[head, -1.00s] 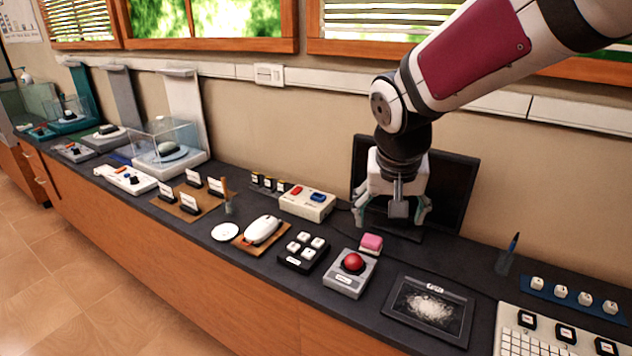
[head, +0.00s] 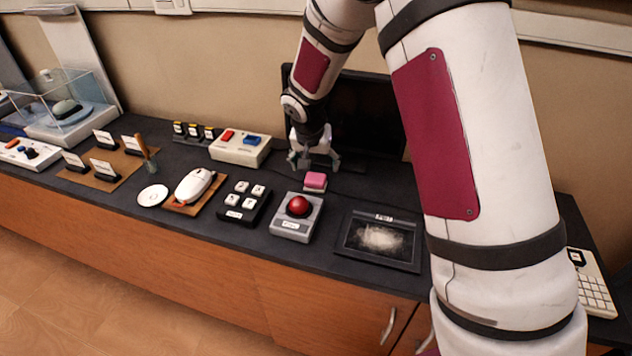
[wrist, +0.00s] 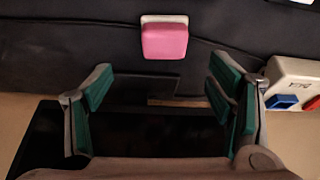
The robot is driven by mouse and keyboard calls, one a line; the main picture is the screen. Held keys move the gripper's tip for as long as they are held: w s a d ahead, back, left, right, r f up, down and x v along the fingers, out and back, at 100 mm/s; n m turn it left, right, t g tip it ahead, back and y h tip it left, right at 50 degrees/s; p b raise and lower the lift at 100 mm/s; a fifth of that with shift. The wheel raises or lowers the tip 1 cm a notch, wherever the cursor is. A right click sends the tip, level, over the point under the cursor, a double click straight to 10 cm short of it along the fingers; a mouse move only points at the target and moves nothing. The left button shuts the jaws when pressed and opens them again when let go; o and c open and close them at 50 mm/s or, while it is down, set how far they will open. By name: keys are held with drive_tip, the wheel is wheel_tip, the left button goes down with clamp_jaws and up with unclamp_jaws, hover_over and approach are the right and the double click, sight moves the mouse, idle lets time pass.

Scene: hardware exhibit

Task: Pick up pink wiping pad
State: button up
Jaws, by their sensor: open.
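The pink wiping pad (head: 315,179) is a small block with a paler base, lying on the dark counter just behind the red-button box. My gripper (head: 314,168) points down behind the pad, close to the black monitor. In the wrist view the pad (wrist: 164,40) lies beyond my open fingers (wrist: 158,82), roughly centred between them. Nothing is between the fingers except the view of the monitor's base. The pad is not touched by either finger in the wrist view.
The black monitor (head: 352,112) stands right behind my gripper. The red-button box (head: 297,216) is in front of the pad, and a framed tray (head: 379,240) of pale powder is to the right. A beige box (head: 240,149) with red and blue switches stands to the left.

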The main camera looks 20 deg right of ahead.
sight(315, 177)
drive_tip(key=shift+a+x, duration=0.2)
drive_tip(key=shift+x, duration=1.75)
drive_tip(key=shift+a+x, duration=0.2)
drive_tip(key=shift+x, duration=1.8)
drive_tip(key=shift+c, duration=0.6)
drive_tip(key=c, duration=1)
